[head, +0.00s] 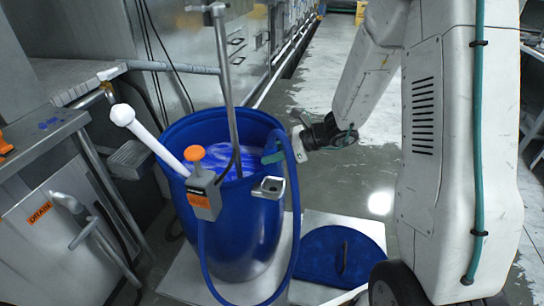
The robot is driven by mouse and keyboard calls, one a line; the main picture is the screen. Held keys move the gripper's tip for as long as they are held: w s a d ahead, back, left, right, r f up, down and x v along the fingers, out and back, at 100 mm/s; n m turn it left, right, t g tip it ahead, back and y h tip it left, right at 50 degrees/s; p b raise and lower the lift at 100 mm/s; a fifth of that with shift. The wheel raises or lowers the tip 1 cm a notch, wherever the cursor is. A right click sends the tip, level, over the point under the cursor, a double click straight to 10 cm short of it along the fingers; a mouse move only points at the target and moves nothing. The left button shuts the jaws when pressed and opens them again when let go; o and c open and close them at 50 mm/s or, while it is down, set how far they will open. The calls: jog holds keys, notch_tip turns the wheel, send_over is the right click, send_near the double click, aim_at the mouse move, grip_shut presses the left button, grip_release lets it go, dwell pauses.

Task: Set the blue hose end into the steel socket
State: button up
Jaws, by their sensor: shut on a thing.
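The blue hose (294,210) runs from a grey pump box down in a wide loop and up to my gripper. Its blue-green end (270,157) is at the right rim of the blue barrel. My gripper (291,147) reaches in from the right and is shut on the hose near this end; its fingertips are small and partly hidden. The steel socket (262,192) is a small bracket with a round opening, fixed on the barrel's near right rim. The hose end is above and slightly beyond it in the picture, apparently apart from it.
The blue barrel (242,240) holds blue liquid. The pump box (203,195) with an orange knob hangs at its rim. A white rod (148,132) and an upright steel pole (227,75) stand in it. A round blue lid (341,258) lies to the right. Steel benches crowd the left.

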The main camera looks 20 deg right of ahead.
jog(key=shift+s+f+n+g, duration=0.3)
jog(key=shift+s, duration=0.25)
jog(key=shift+f, duration=3.4)
jog(key=o, duration=1.2)
